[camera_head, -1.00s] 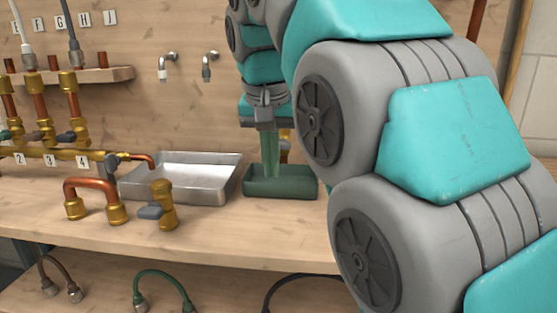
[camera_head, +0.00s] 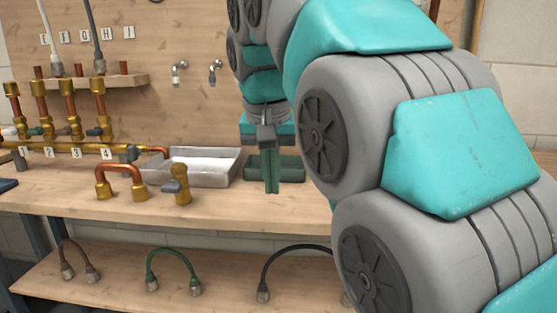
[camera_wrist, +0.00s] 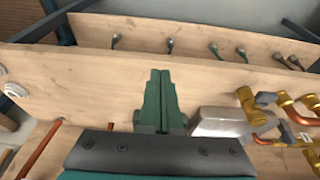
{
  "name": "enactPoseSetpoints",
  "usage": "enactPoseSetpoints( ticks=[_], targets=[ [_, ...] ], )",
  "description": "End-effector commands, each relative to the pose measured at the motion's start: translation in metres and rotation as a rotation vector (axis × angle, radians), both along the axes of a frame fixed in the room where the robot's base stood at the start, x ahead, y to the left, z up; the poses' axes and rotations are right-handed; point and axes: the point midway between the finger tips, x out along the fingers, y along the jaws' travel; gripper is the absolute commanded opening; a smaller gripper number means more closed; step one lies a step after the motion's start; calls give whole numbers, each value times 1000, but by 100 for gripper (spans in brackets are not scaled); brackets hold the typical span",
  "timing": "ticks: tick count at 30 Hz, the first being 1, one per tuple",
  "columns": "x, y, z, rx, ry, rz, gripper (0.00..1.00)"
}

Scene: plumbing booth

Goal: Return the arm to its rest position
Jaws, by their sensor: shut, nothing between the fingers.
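My gripper (camera_head: 271,172) hangs pointing down over the workbench, in front of the green tray (camera_head: 289,168). Its two green fingers are together with nothing between them. In the wrist view the shut fingers (camera_wrist: 160,98) point out over the bench's front edge. My teal and grey arm fills the right of the head view and hides the bench behind it.
A metal basin (camera_head: 203,172) stands left of the tray. A copper U-pipe (camera_head: 121,172) and a brass valve (camera_head: 181,184) stand near the bench front. A valve manifold (camera_head: 75,149) is at left. Hoses, including a green one (camera_head: 174,254), lie on the lower shelf.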

Motion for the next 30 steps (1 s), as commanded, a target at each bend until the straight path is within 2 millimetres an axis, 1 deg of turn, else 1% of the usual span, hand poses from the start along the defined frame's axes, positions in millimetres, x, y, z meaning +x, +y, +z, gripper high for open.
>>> enactPoseSetpoints(
  ticks=[8, 14, 17, 18, 20, 24, 26, 27, 29, 30],
  targets=[
    [-11, -24, -21, -12, 37, -2, 0],
    [-26, -50, -48, -23, 83, -3, 0],
    [-41, -69, -70, -28, 118, -1, 0],
    [-49, -77, -81, -30, 138, 0, 0],
    [-61, -88, -96, -31, 156, 2, 0],
    [-93, -113, -134, -29, 211, 10, 0],
    [-110, -121, -152, -27, 238, 16, 0],
    [-121, -127, -164, -25, 255, 17, 0],
    [-137, -135, -180, -21, 273, 24, 0],
    [-150, -139, -192, -18, 293, 26, 0]
  ],
)
